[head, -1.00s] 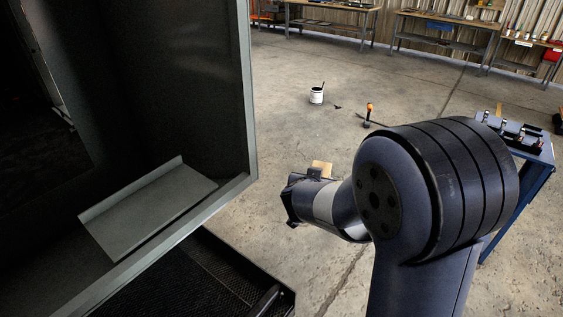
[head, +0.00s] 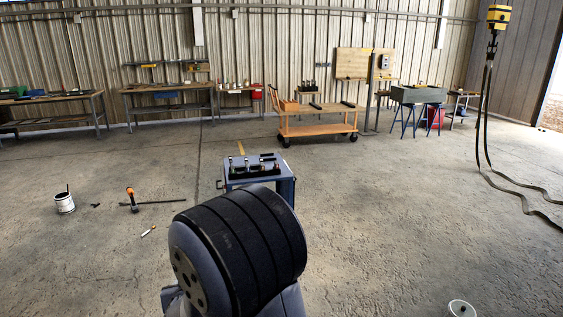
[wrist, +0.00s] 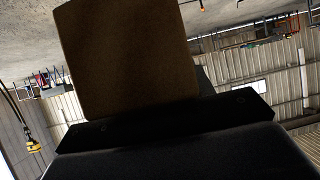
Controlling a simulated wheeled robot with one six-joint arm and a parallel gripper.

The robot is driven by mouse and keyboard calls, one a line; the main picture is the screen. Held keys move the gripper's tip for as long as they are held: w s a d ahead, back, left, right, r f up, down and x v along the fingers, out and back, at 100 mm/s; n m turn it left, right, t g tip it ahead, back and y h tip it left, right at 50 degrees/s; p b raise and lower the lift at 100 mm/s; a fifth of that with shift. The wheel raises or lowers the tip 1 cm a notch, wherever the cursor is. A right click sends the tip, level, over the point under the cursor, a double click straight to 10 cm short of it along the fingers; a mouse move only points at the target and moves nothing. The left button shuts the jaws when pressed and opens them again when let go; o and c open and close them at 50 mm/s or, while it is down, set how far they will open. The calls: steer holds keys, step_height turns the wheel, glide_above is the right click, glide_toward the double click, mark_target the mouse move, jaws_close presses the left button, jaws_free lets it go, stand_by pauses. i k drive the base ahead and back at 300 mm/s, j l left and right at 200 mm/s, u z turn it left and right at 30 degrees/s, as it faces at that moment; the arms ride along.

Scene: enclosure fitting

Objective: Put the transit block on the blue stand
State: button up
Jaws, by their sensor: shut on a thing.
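A brown block, the transit block (wrist: 128,60), fills the upper middle of the wrist view. My gripper (wrist: 165,125) is shut on it; the jaws show as a dark bar across its lower edge. In the head view my arm hides the gripper and block. A blue stand (head: 287,188) is just beyond my arm, with a dark tray of small upright tools on top. A farther support with blue legs (head: 405,122) at the right back carries a grey-green box.
An orange trolley (head: 317,130) stands at the back. Workbenches (head: 168,100) line the wall. A white pot (head: 64,203) and an orange-topped tool (head: 131,200) are on the left floor, a white cup (head: 461,308) at the lower right. A hoist (head: 498,17) with straps hangs right. Right-hand floor is mostly clear.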

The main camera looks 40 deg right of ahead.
mark_target(237, 162)
steer(key=i+l+z, duration=0.15)
steer(key=i+z, duration=0.65)
steer(key=i+j+z, duration=0.15)
steer(key=i+z, duration=0.2)
steer(key=i+j+z, duration=0.1)
steer(key=i+j, duration=0.15)
steer(key=i, duration=0.2)
steer(key=i+j+z, duration=0.1)
steer(key=i+j, duration=0.15)
steer(key=i, duration=0.2)
steer(key=i+j+z, duration=0.1)
steer(key=i+j, duration=0.2)
steer(key=i, duration=0.15)
steer(key=i+j, duration=0.4)
steer(key=i, duration=0.2)
steer(key=i+j, duration=0.45)
steer(key=i+z, duration=0.05)
steer(key=i, duration=0.05)
